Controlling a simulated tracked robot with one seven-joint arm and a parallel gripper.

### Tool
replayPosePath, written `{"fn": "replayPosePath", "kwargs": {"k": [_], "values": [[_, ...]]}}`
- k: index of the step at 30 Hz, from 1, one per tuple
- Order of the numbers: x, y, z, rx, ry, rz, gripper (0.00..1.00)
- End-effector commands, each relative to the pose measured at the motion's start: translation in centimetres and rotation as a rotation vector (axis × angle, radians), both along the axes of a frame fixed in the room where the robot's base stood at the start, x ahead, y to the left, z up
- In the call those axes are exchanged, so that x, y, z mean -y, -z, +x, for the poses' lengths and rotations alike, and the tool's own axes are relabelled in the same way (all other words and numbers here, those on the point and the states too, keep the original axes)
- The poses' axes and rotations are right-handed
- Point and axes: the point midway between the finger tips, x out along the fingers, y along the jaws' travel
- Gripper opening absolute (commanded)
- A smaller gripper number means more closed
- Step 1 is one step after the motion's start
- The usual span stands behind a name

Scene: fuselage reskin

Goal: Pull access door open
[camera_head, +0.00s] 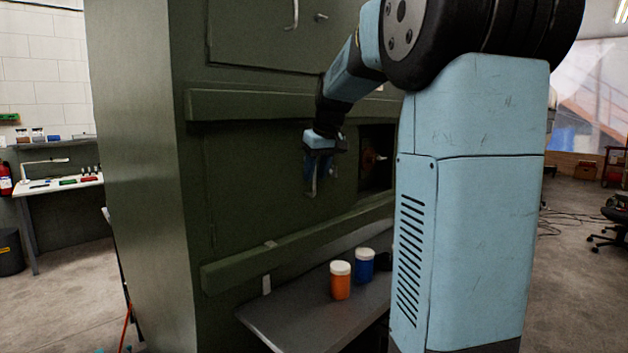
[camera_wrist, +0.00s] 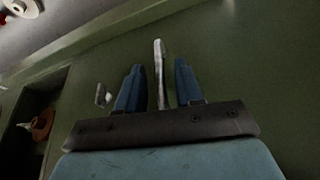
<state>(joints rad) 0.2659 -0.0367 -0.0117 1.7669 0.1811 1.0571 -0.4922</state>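The access door (camera_head: 250,190) is a flat dark green panel, and it looks shut in the head view. Its pale metal handle (camera_wrist: 160,75) is a bar that stands between the two blue fingers of my gripper (camera_wrist: 159,66) in the wrist view. The fingers are apart, with a gap showing on each side of the bar, so my gripper is open around it. In the head view my gripper (camera_head: 311,175) hangs in front of the door's right part, and the handle shows only as a thin grey piece below it. A small metal knob (camera_wrist: 103,95) sits left of the fingers.
A dark opening (camera_head: 375,158) with an orange-brown fitting inside lies right of the door. Green rails run above and below (camera_head: 285,252) the door. A grey shelf (camera_head: 300,320) below holds an orange jar (camera_head: 340,282) and a blue jar (camera_head: 364,266). Another handled door is above.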

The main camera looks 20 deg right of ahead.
Motion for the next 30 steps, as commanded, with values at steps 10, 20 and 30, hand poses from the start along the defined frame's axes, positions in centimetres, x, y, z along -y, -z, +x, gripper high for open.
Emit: {"fn": "replayPosePath", "kwargs": {"k": [10,20,30], "values": [[-0.1,2.5,1.0,0.000,0.000,0.000,0.36],[-0.2,2.6,1.0,0.000,0.000,0.000,0.30],[-0.2,2.6,1.0,0.000,0.000,0.000,0.00]]}}
